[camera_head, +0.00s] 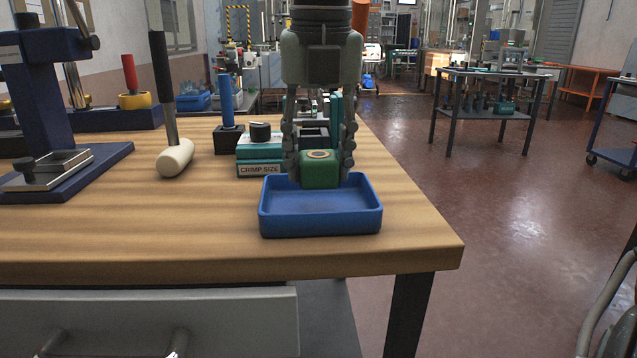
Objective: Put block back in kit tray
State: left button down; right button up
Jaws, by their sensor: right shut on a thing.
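A green block (320,171) with a round mark on its face is between the fingers of my right gripper (319,165). The gripper comes down from above and is shut on the block. The block is over the back part of a blue tray (320,222); I cannot tell whether it touches the tray. The tray stands near the right front of the wooden table, and its visible floor is empty. My left gripper is not in view.
Behind the tray are teal boxes labelled "CRIMP SIZE" (259,170) and a blue-handled tool (226,103). A mallet (174,160) and a dark blue press (50,80) stand to the left. The wooden table (130,230) is bare at the front left; its right edge is close to the tray.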

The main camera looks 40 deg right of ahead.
aim_at(318, 186)
notch_tip(318, 186, down, 4)
jog(key=shift+r, duration=0.2)
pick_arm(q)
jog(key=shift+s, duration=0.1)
pick_arm(e)
jog(key=shift+f, duration=0.1)
jog(key=o, duration=1.3)
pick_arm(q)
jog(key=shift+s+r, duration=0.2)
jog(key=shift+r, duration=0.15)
pick_arm(e)
jog(key=shift+o, duration=0.2)
